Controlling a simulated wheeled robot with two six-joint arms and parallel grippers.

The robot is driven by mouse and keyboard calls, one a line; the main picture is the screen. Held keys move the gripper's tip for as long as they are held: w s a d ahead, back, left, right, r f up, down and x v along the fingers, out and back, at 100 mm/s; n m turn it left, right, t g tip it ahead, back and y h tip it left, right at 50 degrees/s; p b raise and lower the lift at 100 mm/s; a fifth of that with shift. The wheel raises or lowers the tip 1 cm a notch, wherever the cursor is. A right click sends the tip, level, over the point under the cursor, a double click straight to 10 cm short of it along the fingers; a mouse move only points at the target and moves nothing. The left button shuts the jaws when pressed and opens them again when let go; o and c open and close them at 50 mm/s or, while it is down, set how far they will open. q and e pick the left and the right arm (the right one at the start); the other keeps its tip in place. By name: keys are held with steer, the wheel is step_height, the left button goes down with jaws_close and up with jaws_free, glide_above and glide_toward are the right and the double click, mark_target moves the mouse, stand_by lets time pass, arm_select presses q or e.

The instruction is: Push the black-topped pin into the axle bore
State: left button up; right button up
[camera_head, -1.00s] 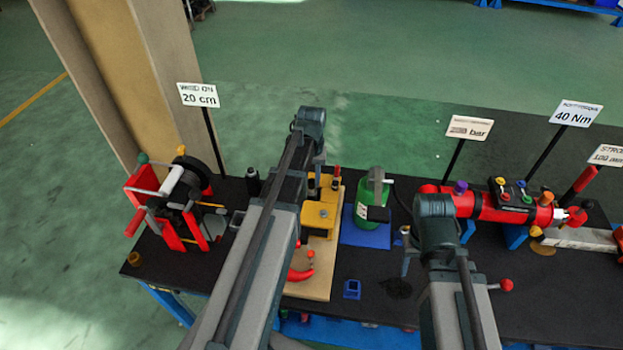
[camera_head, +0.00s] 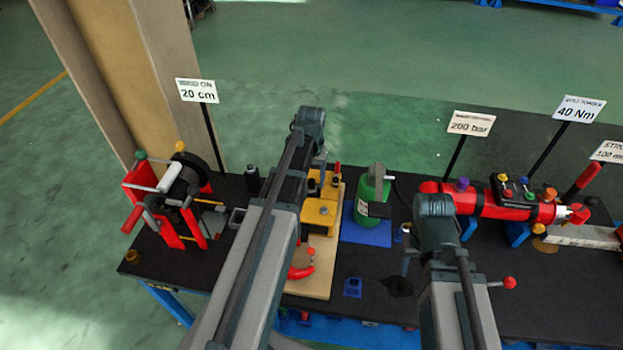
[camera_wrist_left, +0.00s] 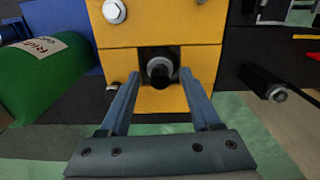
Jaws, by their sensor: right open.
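The yellow block (camera_head: 319,211) stands on a pale board in the head view. In the left wrist view the yellow block (camera_wrist_left: 116,62) has a dark square opening. A black-topped pin (camera_wrist_left: 159,76) with a grey collar sits at this opening, facing the camera. How deep it sits in the bore cannot be told. My left gripper (camera_wrist_left: 161,84) is open, its fingers on either side of the pin with a gap on both sides. In the head view it is mostly hidden behind my arm. My right gripper (camera_head: 404,260) is open and empty over the bench, right of the board.
A green bottle (camera_head: 366,203) stands on a blue base right of the yellow block. A red cylinder (camera_head: 488,204) lies further right. A red-framed wheel stand (camera_head: 170,205) is at the left. A small blue block (camera_head: 353,287) lies on the black bench near the front.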

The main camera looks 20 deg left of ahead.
stand_by(0.4)
arm_select(q)
step_height(320, 180, up, 5)
steer(key=p, duration=0.5)
steer(key=shift+r, duration=0.15)
step_height(320, 180, up, 14)
steer(key=p, duration=1.3)
steer(key=shift+f+p, duration=0.25)
steer(key=shift+p, duration=0.15)
